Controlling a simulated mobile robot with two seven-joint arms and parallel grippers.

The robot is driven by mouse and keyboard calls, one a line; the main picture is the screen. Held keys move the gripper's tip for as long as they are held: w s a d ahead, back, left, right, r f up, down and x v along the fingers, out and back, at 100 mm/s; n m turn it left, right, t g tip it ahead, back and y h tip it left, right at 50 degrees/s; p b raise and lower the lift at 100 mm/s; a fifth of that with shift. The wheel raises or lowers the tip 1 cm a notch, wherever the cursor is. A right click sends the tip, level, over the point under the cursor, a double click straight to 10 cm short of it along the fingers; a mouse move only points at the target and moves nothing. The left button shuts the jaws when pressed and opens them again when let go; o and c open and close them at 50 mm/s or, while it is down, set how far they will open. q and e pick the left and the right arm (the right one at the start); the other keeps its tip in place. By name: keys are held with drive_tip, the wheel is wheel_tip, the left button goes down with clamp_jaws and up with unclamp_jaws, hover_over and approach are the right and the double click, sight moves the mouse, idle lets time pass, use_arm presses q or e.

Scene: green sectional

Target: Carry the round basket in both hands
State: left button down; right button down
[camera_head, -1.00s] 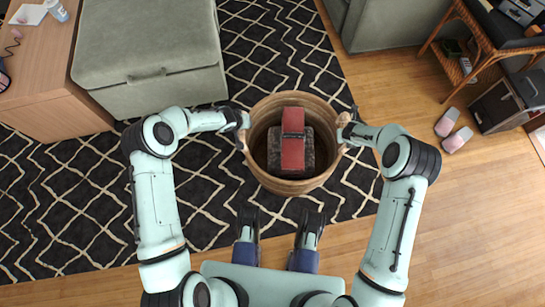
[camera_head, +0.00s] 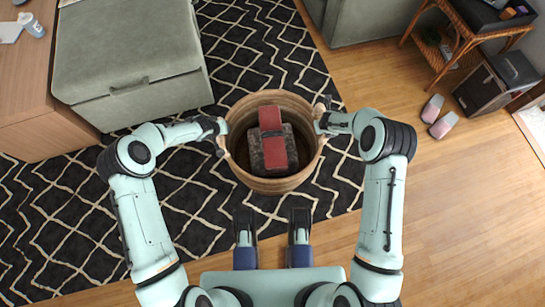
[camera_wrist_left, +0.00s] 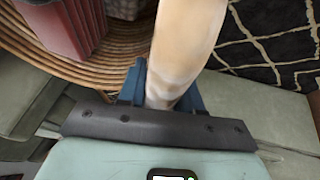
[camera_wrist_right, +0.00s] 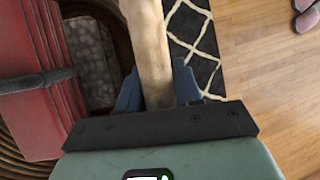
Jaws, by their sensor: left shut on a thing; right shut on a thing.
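The round woven basket (camera_head: 237,167) is held between my two arms in the head view, with its open top facing up. Inside lie a red item with a dark band (camera_head: 271,125) and a grey-brown block (camera_head: 257,150). My left gripper (camera_head: 221,140) is shut on the basket's left handle; in the left wrist view the pale handle (camera_wrist_left: 185,45) stands between the blue fingers. My right gripper (camera_head: 320,120) is shut on the right handle (camera_wrist_right: 148,45), which also shows between the fingers in the right wrist view. The basket's underside is hidden.
A green-grey ottoman (camera_head: 130,50) and a wooden cabinet (camera_head: 35,125) stand at left. A green sofa (camera_head: 365,20) is at the top. A wicker side table (camera_head: 460,35), dark box (camera_head: 490,92) and pink slippers (camera_head: 442,124) are at right. Wooden floor (camera_head: 450,220) at lower right is clear.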

use_arm(q)
drive_tip(key=shift+w, duration=0.1)
use_arm(e)
drive_tip(key=shift+w, duration=0.15)
